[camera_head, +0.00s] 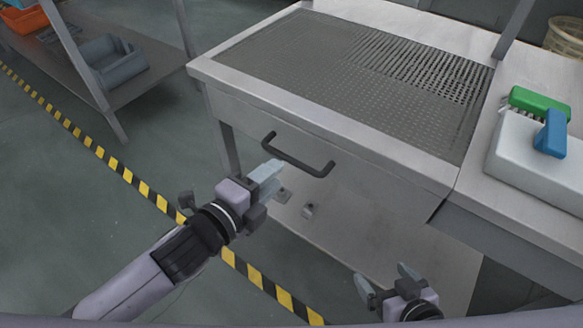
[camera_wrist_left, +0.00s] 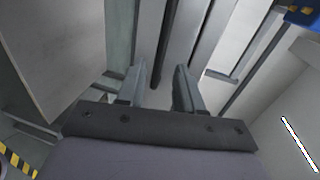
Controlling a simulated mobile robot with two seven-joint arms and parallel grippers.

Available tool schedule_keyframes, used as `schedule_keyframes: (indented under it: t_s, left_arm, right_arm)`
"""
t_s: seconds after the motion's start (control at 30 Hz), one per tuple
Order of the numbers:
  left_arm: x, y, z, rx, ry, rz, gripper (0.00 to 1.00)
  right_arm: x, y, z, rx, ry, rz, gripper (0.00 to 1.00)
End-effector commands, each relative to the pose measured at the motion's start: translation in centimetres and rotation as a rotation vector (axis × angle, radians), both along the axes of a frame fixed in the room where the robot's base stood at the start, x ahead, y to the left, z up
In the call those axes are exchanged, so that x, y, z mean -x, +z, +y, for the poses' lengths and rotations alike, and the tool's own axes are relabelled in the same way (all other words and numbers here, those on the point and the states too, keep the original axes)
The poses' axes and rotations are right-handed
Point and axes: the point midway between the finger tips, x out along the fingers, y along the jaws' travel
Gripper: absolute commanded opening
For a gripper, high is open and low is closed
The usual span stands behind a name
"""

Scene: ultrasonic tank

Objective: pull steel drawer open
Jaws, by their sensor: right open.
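The steel drawer (camera_head: 340,172) is a plain front below the perforated worktop and appears shut. Its dark bar handle (camera_head: 300,163) runs across the front. My left gripper (camera_head: 268,174) is just below and in front of the handle's left half, fingers pointing toward the drawer. In the left wrist view its two fingers (camera_wrist_left: 160,88) are apart, with a dark strip beyond the gap; I cannot tell whether that is the handle or whether the fingers touch it. My right gripper (camera_head: 387,279) is open and empty at the lower right, away from the handle.
The perforated top (camera_head: 350,75) lies above the drawer. A white box (camera_head: 535,160) with a green brush (camera_head: 540,102) and a blue item (camera_head: 551,133) stands on the right counter. A lower steel shelf (camera_head: 350,245) lies beneath. A grey bin (camera_head: 112,62) is at far left.

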Motion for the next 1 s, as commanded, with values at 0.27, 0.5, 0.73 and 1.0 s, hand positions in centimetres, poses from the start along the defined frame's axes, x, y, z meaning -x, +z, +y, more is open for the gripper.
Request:
schedule_keyframes:
  t_s: [0.27,0.5,0.73,1.0]
  left_arm:
    - [-2.3,-0.5,-1.8,-0.013,-0.006,-0.015,0.35]
    - [-4.7,-1.2,-3.5,-0.012,-0.006,-0.013,0.35]
    - [-5.6,-1.4,-4.1,-0.012,-0.006,-0.011,0.35]
    - [-5.6,-1.4,-4.1,-0.012,-0.005,-0.010,0.26]
  right_arm:
    - [0.0,-0.5,-0.1,0.004,0.002,0.000,0.94]
    - [0.0,-1.0,-0.2,0.004,0.002,0.000,0.94]
    - [0.0,-1.1,-0.2,0.003,0.000,0.000,0.94]
    - [0.2,-1.2,-0.1,-0.001,-0.004,0.005,0.94]
